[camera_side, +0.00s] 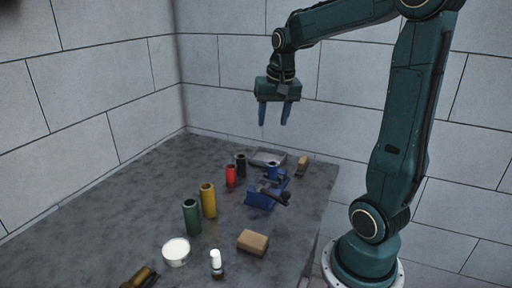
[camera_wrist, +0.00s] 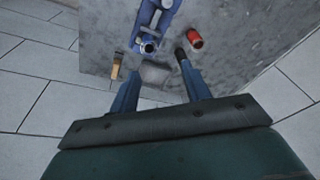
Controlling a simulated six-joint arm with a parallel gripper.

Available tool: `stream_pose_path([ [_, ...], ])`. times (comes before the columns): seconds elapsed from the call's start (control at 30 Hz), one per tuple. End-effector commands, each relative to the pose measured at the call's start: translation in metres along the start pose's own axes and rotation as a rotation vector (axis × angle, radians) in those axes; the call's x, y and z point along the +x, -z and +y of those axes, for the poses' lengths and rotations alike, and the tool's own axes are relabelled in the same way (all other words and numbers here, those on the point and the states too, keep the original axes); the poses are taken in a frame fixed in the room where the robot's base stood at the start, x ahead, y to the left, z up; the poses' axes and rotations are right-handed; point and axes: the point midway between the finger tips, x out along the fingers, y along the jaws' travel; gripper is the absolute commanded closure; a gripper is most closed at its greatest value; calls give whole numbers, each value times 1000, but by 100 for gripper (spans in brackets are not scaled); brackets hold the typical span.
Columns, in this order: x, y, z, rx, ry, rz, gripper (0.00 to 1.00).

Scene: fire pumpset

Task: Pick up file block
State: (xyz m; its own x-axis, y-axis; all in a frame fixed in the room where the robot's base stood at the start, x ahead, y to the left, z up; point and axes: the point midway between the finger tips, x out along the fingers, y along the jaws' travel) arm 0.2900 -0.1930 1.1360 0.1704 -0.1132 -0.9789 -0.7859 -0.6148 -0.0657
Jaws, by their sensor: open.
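My gripper (camera_side: 274,114) is open and empty, pointing down high above the back of the grey table. In the wrist view its two fingers (camera_wrist: 163,82) are apart with nothing between them at their height. A tan-brown block (camera_side: 253,241) lies flat near the table's front right edge in the side view, well away from the gripper. A smaller tan upright piece (camera_side: 302,166) stands at the back right edge; it also shows in the wrist view (camera_wrist: 116,67). I cannot tell which one is the file block.
A blue pump-like device (camera_side: 262,195) stands mid-right. A flat grey piece (camera_side: 268,158) lies at the back. Black (camera_side: 241,165), red (camera_side: 231,176), yellow (camera_side: 208,200) and green (camera_side: 191,217) cylinders stand in a row. A white round container (camera_side: 176,252) is in front. The table's left is clear.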

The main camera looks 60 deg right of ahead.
Motion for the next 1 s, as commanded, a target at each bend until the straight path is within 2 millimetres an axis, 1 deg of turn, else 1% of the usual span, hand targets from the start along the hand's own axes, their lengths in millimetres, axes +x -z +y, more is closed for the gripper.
stream_pose_path([
  [0.03,9,14,10,55,-14,-17,53],
  [0.1,19,29,23,124,-29,-34,53],
  [0.17,28,42,36,186,-42,-50,53],
  [0.3,51,68,69,326,-70,-86,53],
  [0.43,74,89,103,453,-94,-118,53],
  [0.5,86,97,120,514,-105,-133,53],
  [0.6,99,104,141,583,-116,-149,53],
  [0.7,108,108,155,628,-124,-161,53],
  [0.8,112,110,162,651,-127,-166,53],
  [1.0,114,111,164,657,-128,-167,53],
])
